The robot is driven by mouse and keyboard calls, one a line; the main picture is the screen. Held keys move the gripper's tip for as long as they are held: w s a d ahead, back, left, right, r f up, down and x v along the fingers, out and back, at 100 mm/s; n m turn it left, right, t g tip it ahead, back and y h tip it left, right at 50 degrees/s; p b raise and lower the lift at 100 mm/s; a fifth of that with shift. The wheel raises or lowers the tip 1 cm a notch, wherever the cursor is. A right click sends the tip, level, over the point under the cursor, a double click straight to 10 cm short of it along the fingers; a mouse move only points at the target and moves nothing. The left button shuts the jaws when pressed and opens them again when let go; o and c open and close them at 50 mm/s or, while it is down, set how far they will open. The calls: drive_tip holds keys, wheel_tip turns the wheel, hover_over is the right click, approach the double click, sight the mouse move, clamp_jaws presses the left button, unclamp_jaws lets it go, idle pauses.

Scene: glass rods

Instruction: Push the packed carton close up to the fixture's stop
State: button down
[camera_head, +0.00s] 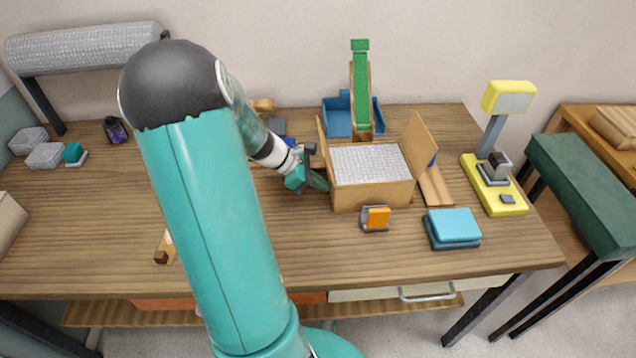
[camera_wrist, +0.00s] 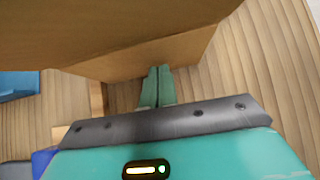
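The packed carton (camera_head: 372,197) stands open on the table, its flaps up and bubble wrap (camera_head: 370,163) filling its top. My gripper (camera_head: 321,183) is at the carton's left side, low down. In the wrist view the carton wall (camera_wrist: 135,64) spans the top, and my green fingers (camera_wrist: 157,84) are together with their tips at its lower edge. They look in contact or nearly so. A wooden strip of the fixture (camera_head: 436,188) shows right of the carton, with a bit of blue behind the right flap. The stop is not clearly visible.
An orange-faced block (camera_head: 377,218) stands just in front of the carton, and a blue box (camera_head: 454,227) lies front right. A yellow stand (camera_head: 493,193) is farther right. A blue bin with a green chute (camera_head: 360,85) stands behind. The front middle of the table is clear.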

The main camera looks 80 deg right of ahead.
drive_tip(key=w, duration=0.3)
drive_tip(key=w+a, duration=0.1)
drive_tip(key=shift+w+r, duration=0.3)
drive_tip(key=shift+w, duration=0.05)
drive_tip(key=v, duration=0.9)
drive_tip(key=w+a+r+m+t+h, duration=0.1)
drive_tip(key=w+a+r+t, duration=0.3)
drive_tip(key=w+a, duration=0.55)
drive_tip(key=w+a+r+m+t, duration=0.1)
drive_tip(key=w+a+r+t, duration=0.45)
drive_tip(key=a, duration=0.75)
drive_tip(key=a+r+t+y, duration=0.1)
drive_tip(key=a+t, duration=0.1)
drive_tip(key=a, duration=0.9)
drive_tip(key=a+r+t+y, duration=0.2)
drive_tip(key=a+t, duration=0.1)
drive_tip(key=a, duration=0.8)
drive_tip(key=shift+r+m, duration=0.25)
drive_tip(key=shift+m, duration=0.05)
